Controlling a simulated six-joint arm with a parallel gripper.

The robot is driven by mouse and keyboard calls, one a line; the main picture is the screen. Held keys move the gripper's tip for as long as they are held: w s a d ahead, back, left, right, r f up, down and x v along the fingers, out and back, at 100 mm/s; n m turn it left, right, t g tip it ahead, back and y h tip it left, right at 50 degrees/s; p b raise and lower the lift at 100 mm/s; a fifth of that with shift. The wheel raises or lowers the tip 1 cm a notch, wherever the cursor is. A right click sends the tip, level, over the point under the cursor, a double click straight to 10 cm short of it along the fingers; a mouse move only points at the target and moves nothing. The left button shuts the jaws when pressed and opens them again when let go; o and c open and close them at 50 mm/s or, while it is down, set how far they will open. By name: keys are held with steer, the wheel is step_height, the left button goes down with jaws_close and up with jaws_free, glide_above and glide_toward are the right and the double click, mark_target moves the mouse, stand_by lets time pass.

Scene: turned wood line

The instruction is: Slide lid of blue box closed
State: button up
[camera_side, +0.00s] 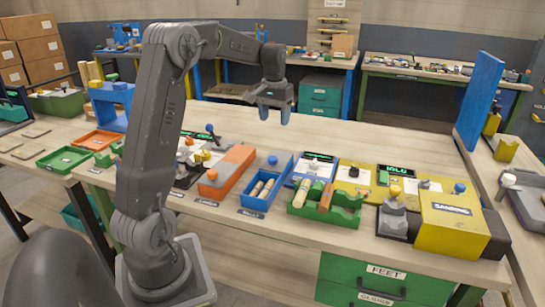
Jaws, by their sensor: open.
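The blue box (256,203) stands on the workbench near the middle of the picture. Its front part is uncovered and shows turned wood pieces (262,186) inside. A blue panel with a round blue knob (273,160) lies at the back of the box; it looks like the lid slid back, though its edges are hard to make out. My gripper (275,114) hangs above and behind the box, pointing down. Its two blue-tipped fingers are apart with nothing between them. It is clear of the box and knob.
A green tray (297,208) with turned wood pieces stands close to the right of the box. An orange box (214,187) is close on its left. A yellow sanding machine (456,218) stands further right. The bench's front strip is mostly clear.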

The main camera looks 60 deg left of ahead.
mark_target(272, 158)
steer(key=f, duration=0.5)
steer(key=a+f, duration=0.1)
steer(key=f, duration=0.8)
steer(key=shift+a+f, duration=0.2)
steer(key=shift+f, duration=0.1)
jaws_close()
